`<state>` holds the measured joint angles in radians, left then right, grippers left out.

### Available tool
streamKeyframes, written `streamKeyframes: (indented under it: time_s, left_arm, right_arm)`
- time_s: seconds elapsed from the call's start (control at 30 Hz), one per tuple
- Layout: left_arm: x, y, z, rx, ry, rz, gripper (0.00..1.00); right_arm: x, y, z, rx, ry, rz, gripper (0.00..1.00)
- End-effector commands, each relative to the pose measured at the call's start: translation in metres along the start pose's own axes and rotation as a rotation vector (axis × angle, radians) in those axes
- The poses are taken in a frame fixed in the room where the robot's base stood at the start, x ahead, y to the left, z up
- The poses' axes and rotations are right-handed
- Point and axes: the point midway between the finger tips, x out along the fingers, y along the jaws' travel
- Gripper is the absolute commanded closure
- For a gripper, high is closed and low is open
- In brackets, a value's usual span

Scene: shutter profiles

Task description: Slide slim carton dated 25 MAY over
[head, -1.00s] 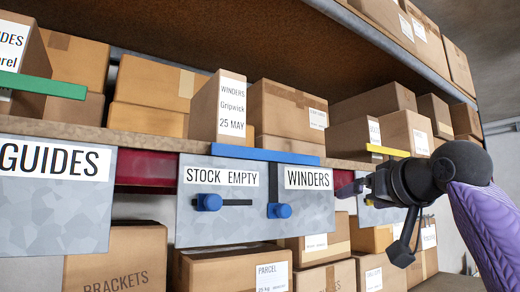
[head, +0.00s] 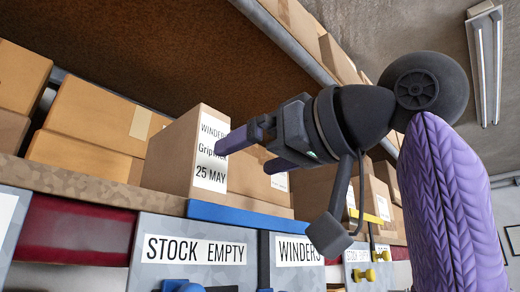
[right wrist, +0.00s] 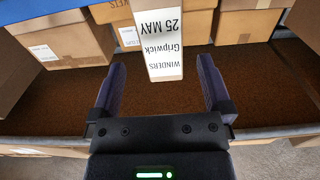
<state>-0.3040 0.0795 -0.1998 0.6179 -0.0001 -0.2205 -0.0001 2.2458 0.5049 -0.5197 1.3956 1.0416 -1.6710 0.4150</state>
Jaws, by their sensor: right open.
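The slim carton dated 25 MAY (head: 168,160) stands upright on the shelf, its white WINDERS Gripwick label facing out over the blue strip (head: 240,217). My right gripper (head: 243,154) is open in front of it, one finger crossing the label's edge in the head view. The carton's right side is partly hidden by my gripper. My left gripper is out of view.
Brown cartons (head: 98,115) stand to the left, and another carton (head: 258,180) is close on the right, behind my fingers. The STOCK EMPTY plate (head: 195,275) hangs below the shelf edge. The upper shelf edge (head: 285,40) runs above my arm.

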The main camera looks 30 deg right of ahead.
Motion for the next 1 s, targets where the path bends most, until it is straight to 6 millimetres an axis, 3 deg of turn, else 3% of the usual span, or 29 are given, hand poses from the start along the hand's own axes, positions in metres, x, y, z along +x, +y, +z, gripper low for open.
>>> streamKeyframes:
  time_s: [0.3,0.5,0.9,1.0]
  left_arm:
    - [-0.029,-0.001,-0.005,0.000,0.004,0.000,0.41]
    - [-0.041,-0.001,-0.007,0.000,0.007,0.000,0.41]
    - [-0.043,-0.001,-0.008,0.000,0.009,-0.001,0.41]
    - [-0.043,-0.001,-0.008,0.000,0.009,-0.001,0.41]
  right_arm:
    - [0.058,0.000,-0.004,0.000,-0.004,0.000,0.00]
    - [0.085,0.000,-0.003,0.001,-0.001,-0.001,0.00]
    - [0.093,0.000,0.000,0.001,0.001,-0.001,0.00]
    - [0.093,0.000,0.000,0.001,0.001,-0.001,0.19]
